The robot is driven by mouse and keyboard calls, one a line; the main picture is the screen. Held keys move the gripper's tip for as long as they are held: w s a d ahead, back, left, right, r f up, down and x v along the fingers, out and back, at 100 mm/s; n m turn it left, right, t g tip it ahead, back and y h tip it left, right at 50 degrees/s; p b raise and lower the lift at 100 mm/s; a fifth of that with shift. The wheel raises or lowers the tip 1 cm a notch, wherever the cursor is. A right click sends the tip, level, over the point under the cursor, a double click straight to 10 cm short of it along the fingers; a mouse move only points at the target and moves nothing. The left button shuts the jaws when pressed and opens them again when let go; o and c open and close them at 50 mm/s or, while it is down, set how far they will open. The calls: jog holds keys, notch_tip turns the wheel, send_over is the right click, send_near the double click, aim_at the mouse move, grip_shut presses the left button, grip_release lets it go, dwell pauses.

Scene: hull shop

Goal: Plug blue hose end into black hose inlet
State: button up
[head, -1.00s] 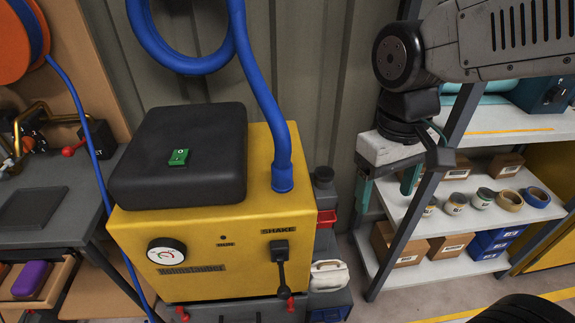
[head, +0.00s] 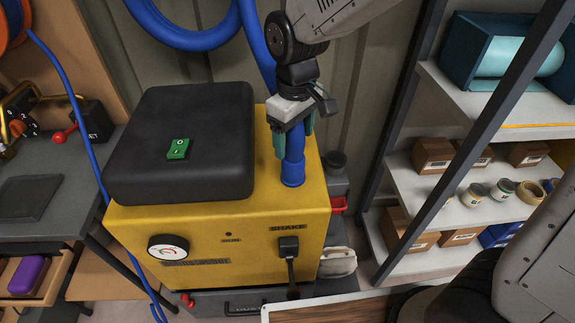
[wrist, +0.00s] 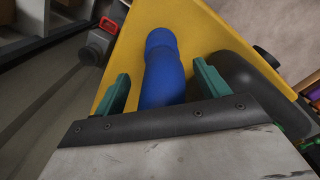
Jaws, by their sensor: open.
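The blue hose end (head: 295,168) stands upright on the right side of the yellow machine's (head: 232,222) top. In the wrist view the blue hose end (wrist: 160,45) points away from me towards the yellow top. My gripper (head: 293,140) is above the cuff, with its two green fingers apart on either side of the hose. In the wrist view my gripper (wrist: 160,88) shows the hose between its fingers, with a gap on at least the left side. A dark round fitting (head: 334,160) stands on a grey unit right of the machine; I cannot tell if it is the black inlet.
A black box (head: 185,140) with a green switch covers the left of the machine top. A shelf rack (head: 470,150) with cartons and jars stands at the right. A workbench (head: 75,175) is at the left. A hose loop (head: 195,35) hangs on the wall behind.

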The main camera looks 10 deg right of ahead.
aim_at(293, 156)
jog(key=shift+d+f, duration=0.15)
jog(key=shift+f, duration=1.15)
jog(key=shift+a+f, duration=0.15)
jog(key=shift+f, duration=1.15)
jog(key=shift+a+f, duration=0.1)
jog(key=shift+f, duration=1.2)
jog(key=c, duration=1)
